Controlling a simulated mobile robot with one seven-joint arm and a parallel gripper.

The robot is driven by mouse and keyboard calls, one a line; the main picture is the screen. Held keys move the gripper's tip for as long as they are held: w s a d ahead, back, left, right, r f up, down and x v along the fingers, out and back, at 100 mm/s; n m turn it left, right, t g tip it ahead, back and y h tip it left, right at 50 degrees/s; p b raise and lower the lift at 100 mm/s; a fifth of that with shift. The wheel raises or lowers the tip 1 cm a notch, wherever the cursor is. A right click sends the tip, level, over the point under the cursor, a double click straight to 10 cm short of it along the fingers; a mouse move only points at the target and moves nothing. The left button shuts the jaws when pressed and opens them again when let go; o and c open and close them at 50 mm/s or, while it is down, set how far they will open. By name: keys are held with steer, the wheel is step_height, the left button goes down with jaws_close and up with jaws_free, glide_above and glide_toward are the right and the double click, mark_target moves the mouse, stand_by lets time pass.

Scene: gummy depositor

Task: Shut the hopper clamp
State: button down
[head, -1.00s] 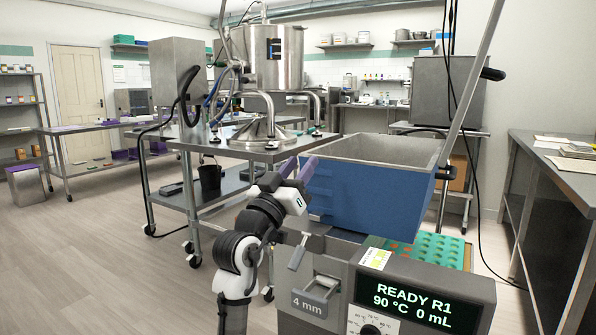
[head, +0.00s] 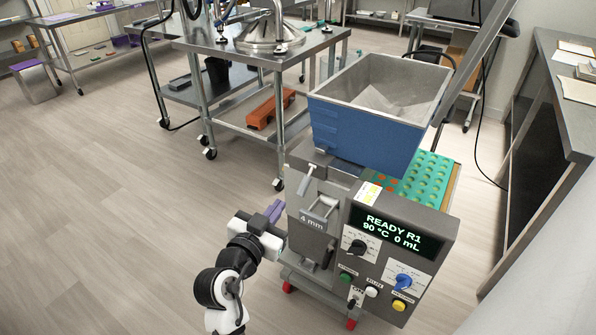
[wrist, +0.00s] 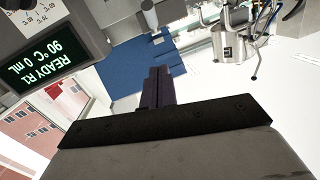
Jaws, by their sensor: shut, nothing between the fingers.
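The depositor (head: 380,275) stands right of centre in the head view, its display reading READY R1, 90 °C, 0 mL. The blue hopper (head: 365,135) sits on top with its grey inside showing. A small grey lever (head: 311,171), which looks like the hopper clamp, sticks out at the hopper's front left foot, tilted outward. I cannot tell its exact latch state. My gripper (head: 273,212), with purple fingers, is shut and empty at the depositor's left side, lower than the lever and apart from it. In the wrist view my fingers (wrist: 160,88) are together before the blue hopper (wrist: 135,60).
A 4 mm plate with a bar handle (head: 320,208) projects from the depositor's front. A green mould tray (head: 425,178) lies behind the display. A steel cart (head: 270,130) stands behind left, a counter (head: 565,95) at right.

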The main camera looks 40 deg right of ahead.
steer(key=s, duration=0.1)
steer(key=p, duration=0.4)
glide_toward(305, 183)
step_height(305, 183, up, 4)
steer(key=d, duration=0.2)
steer(key=shift+w+d+f+p, duration=0.15)
steer(key=shift+w+d+f, duration=0.65)
steer(key=shift+f, duration=0.2)
steer(key=shift+w+d+f+p, duration=0.15)
steer(key=shift+w+d+f, duration=0.6)
steer(key=shift+f, duration=0.25)
steer(key=shift+f, duration=0.1)
